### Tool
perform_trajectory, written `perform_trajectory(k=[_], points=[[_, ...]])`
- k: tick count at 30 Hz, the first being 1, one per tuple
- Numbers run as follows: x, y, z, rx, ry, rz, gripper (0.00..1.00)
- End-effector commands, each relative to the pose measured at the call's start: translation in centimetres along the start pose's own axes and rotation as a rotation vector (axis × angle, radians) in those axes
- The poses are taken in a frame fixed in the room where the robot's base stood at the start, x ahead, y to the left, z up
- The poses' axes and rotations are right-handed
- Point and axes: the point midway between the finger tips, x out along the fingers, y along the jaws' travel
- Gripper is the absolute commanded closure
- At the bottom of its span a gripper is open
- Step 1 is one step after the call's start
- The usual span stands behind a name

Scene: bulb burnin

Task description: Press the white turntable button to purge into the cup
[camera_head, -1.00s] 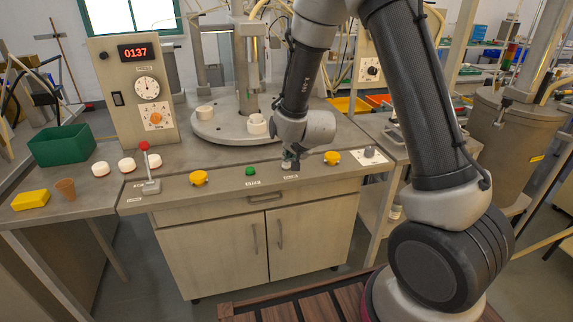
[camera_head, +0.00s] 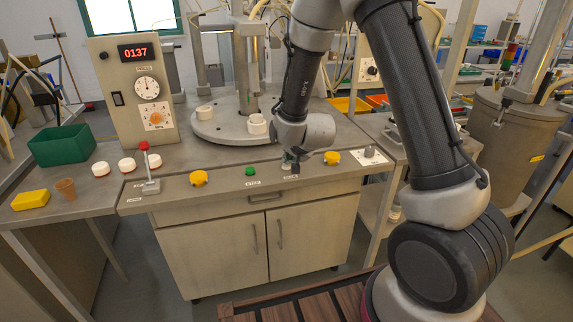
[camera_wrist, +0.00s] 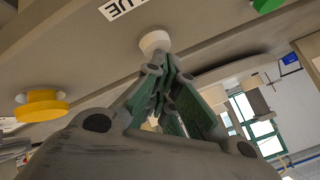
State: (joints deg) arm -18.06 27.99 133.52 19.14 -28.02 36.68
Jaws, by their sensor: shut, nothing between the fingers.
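A round white button (camera_wrist: 155,41) sits on the front panel of the bench in the wrist view. My gripper (camera_wrist: 161,68) is shut and empty, with its fingertips right at the button; I cannot tell whether they touch it. In the head view my gripper (camera_head: 291,165) points down at the panel between the green and right yellow buttons, mostly hiding the white button. The grey turntable (camera_head: 215,130) stands behind, with white round pieces on it. A small brown cup (camera_head: 66,188) stands on the left bench.
A green button (camera_head: 250,171) and yellow buttons (camera_head: 199,178) (camera_head: 332,158) flank my gripper. A red-knobbed lever (camera_head: 145,147) rises at the panel's left. The control box (camera_head: 130,90) displays 0137. A green bin (camera_head: 62,145), white pucks (camera_head: 101,169) and a yellow block (camera_head: 30,200) lie left.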

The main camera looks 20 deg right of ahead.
Motion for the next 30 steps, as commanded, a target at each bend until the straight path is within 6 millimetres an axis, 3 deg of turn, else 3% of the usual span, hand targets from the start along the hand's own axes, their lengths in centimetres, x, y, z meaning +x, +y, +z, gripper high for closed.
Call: perform_trajectory(k=[30], points=[[-1.2, -0.9, -0.9, 0.0, -0.001, 0.001, 1.0]])
